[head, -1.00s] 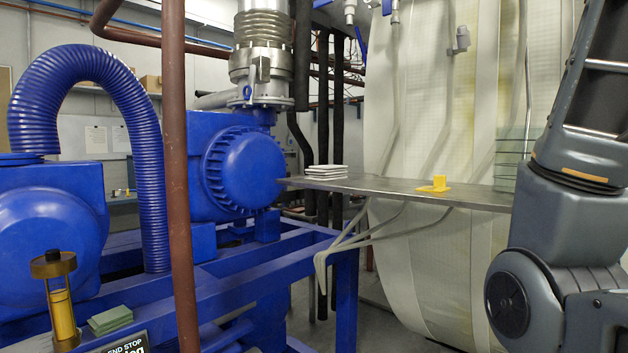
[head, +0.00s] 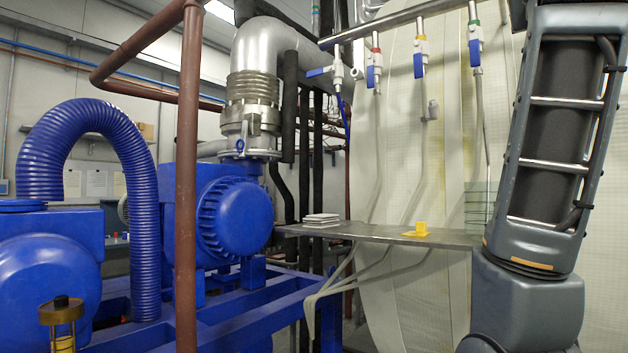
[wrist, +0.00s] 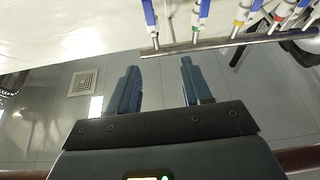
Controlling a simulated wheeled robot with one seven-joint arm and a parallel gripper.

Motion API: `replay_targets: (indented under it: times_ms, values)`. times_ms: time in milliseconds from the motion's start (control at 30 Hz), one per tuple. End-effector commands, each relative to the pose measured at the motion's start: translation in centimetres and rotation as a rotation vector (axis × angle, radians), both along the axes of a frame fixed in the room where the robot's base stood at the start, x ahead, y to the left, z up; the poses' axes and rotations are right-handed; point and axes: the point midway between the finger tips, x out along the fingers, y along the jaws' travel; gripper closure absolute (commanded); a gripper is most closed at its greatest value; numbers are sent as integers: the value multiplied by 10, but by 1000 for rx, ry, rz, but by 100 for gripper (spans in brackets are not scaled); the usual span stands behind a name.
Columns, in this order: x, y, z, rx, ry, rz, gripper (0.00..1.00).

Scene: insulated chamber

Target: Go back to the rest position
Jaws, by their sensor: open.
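My gripper (wrist: 157,88) shows in the wrist view with its two blue-grey fingers spread apart and nothing between them. My gripper is out of the head view; only my arm shows there, raised along the right side. No object is held.
A grey shelf (head: 370,233) carries a stack of white tiles (head: 321,220), a yellow piece (head: 418,231) and stacked glass plates (head: 481,203) beside my arm. Blue machinery (head: 235,215) and a red-brown pipe (head: 188,180) fill the left. Valves on a rail (wrist: 240,41) run across the upper wrist view.

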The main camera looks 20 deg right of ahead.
Motion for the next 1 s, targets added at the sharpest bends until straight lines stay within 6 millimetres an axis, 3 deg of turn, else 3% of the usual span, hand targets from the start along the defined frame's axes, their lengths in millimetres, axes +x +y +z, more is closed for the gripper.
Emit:
replay_targets:
  times_ms: [267,467,733,1000]
  values:
    - [30,6,-43,-31,49,28,51]
    - [58,15,-95,-66,100,65,51]
    - [96,41,-214,-123,201,168,51]
    - [101,72,-338,-150,291,293,51]
